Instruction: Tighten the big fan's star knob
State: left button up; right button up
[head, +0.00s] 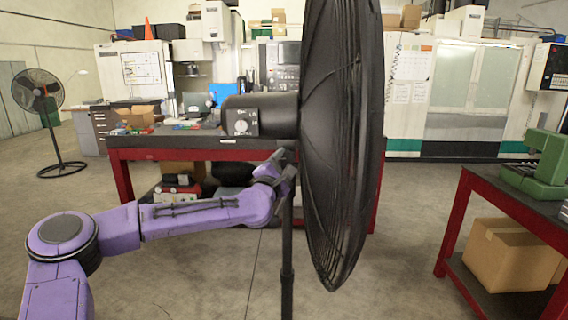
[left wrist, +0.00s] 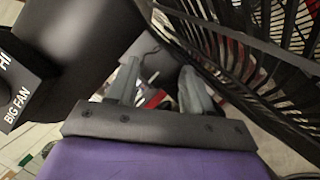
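The big fan's black motor housing (head: 262,115) and large round grille (head: 340,130) stand in the centre of the head view on a dark pole (head: 287,265). My left gripper (head: 285,172) is at the fan's neck, just below the housing. In the left wrist view its two grey fingers (left wrist: 160,80) are spread apart, with dark fan parts beyond them. The housing with its BIG FAN label (left wrist: 18,105) is at the left there, and the grille (left wrist: 240,50) is at the right. I cannot make out the star knob in either view. My right gripper is not in view.
A red-framed workbench (head: 200,141) stands behind the fan. A smaller fan (head: 42,95) stands at the far left. At the right, a red-framed table (head: 480,182) has a green machine (head: 540,165) on it and a cardboard box (head: 508,255) below. The floor around the pole is clear.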

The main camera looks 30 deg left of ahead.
pick_arm(q)
jog(key=c, duration=0.4)
jog(key=shift+c, duration=0.2)
jog(key=shift+r+m+g+p, duration=0.35)
jog(key=shift+m+g+p, duration=0.05)
jog(key=shift+m+p, duration=0.8)
jog(key=m+g+p, duration=0.1)
jog(key=m+p, duration=0.1)
jog(key=p, duration=0.1)
jog(key=m+g+h+p, duration=0.1)
jog(key=m+p, duration=0.2)
jog(key=p, duration=0.1)
jog(key=r+m+g+p, duration=0.1)
jog(key=m+p, duration=0.2)
jog(key=m+g+p, duration=0.1)
jog(key=m, duration=0.1)
jog(key=shift+f+m+p, duration=0.1)
jog(key=shift+m+p, duration=0.2)
jog(key=shift+w+d+m+g+y, duration=0.1)
jog(key=shift+m+g+y, duration=0.65)
jog(key=shift+m, duration=0.75)
jog(key=shift+g, duration=0.25)
jog(key=shift+f, duration=0.1)
